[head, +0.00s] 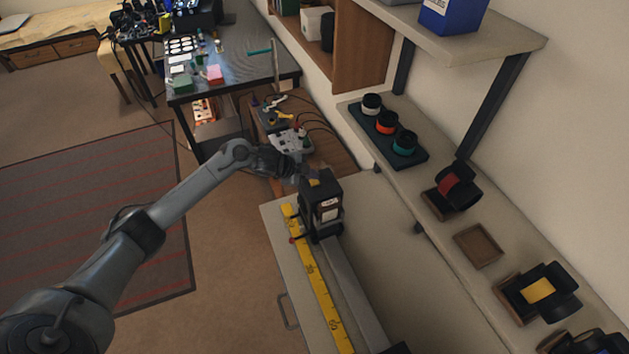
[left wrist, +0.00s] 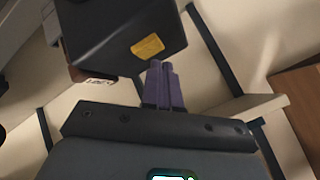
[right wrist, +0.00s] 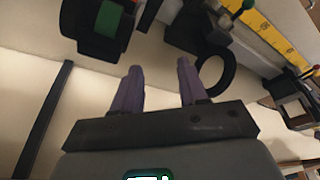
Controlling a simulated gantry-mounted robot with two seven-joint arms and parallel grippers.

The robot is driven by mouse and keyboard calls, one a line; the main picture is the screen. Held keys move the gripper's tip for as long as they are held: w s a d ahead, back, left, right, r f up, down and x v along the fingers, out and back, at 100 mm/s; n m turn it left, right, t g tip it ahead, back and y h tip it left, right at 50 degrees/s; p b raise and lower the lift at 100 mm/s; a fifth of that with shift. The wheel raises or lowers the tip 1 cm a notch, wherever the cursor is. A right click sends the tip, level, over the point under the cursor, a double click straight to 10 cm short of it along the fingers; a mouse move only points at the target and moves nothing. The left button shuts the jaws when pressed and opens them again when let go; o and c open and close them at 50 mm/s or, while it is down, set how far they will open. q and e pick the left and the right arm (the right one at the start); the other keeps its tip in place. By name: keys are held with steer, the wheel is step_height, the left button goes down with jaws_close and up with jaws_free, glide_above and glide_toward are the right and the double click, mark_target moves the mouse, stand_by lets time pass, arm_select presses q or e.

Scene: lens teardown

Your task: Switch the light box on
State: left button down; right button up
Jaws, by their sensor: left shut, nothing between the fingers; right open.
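A black box, which looks like the light box (head: 322,208), stands at the far end of a rail beside a yellow ruler in the head view. It has a pale label on its side. My left gripper (head: 306,174) is beside its far upper edge, shut and empty. In the left wrist view the black box (left wrist: 120,30) is close ahead, with a yellow label (left wrist: 147,47) just beyond the purple fingertips (left wrist: 160,66). I cannot tell whether they touch the box. No switch is clearly visible. My right gripper (right wrist: 158,75) is open and empty in its wrist view.
The yellow ruler (head: 318,284) runs along the rail on the bench. A shelf (head: 440,230) at right carries several lens parts and small trays. In the right wrist view a black ring (right wrist: 214,76) stands near the right finger. A dark worktable (head: 235,65) stands farther back.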

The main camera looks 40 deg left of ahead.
mark_target(312, 182)
arm_select(q)
steer(key=shift+f, duration=0.2)
stand_by(0.4)
steer(key=shift+f, duration=0.3)
stand_by(0.3)
steer(key=shift+r, duration=0.15)
steer(key=shift+r+p, duration=0.35)
steer(key=shift+p, duration=0.05)
steer(key=shift+r, duration=0.15)
step_height(312, 182, up, 6)
steer(key=p, duration=0.5)
steer(key=shift+p, duration=0.35)
